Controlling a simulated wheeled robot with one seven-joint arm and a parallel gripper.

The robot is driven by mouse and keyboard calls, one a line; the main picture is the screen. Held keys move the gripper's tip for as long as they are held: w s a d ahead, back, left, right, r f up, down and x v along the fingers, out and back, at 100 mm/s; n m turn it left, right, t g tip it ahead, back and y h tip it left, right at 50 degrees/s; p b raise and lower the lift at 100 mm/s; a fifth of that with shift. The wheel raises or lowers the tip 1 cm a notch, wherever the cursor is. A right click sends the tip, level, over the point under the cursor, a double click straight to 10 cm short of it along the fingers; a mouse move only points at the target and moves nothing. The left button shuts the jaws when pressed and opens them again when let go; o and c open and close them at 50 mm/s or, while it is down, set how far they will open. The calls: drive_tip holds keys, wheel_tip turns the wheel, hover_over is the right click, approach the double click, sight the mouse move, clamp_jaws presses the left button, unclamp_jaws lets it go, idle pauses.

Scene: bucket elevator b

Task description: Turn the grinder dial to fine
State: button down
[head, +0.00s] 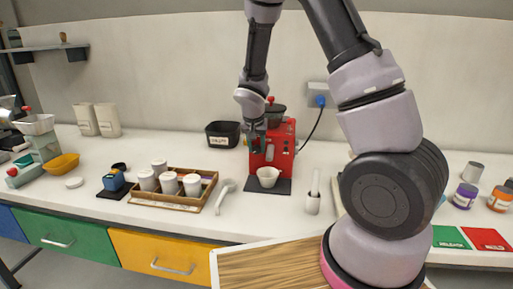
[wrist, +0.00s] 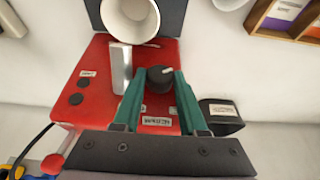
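The red grinder (head: 284,150) stands against the back of the counter, on a dark mat. In the wrist view the red machine (wrist: 95,65) shows upside down, with a round black dial (wrist: 160,78) that has a light pointer mark. Small white labels sit near the dial; their words are too small to read surely. My gripper (wrist: 161,80) has its two green fingers apart, one on each side of the dial, with what looks like a narrow gap. Whether either finger touches the dial cannot be told. In the head view my gripper (head: 257,139) is at the grinder's left side.
A white cup (head: 268,177) stands in front of the grinder. A black bin (head: 223,134) is close at its left. A wooden tray with white cups (head: 175,204) stands front left. A black cable (head: 313,130) runs to a wall socket.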

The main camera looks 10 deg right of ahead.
drive_tip(key=shift+a+h, duration=0.1)
drive_tip(key=shift+h, duration=0.2)
drive_tip(key=shift+w+a+g+h, duration=0.15)
drive_tip(key=shift+g+h, duration=0.25)
drive_tip(key=shift+h, duration=0.4)
drive_tip(key=h, duration=0.2)
drive_tip(key=n+g+h, duration=0.1)
drive_tip(key=shift+a+f, duration=0.2)
drive_tip(key=shift+a, duration=0.05)
drive_tip(key=h, duration=0.1)
drive_tip(key=n+g+h, duration=0.1)
drive_tip(key=h, duration=0.3)
drive_tip(key=shift+w+a+f+g, duration=0.1)
drive_tip(key=shift+a+f+g, duration=0.1)
drive_tip(key=shift+f+g, duration=0.1)
drive_tip(key=shift+n+h, duration=0.3)
drive_tip(key=c, duration=0.7)
unclamp_jaws()
drive_tip(key=shift+c, duration=0.2)
drive_tip(key=v, duration=1.1)
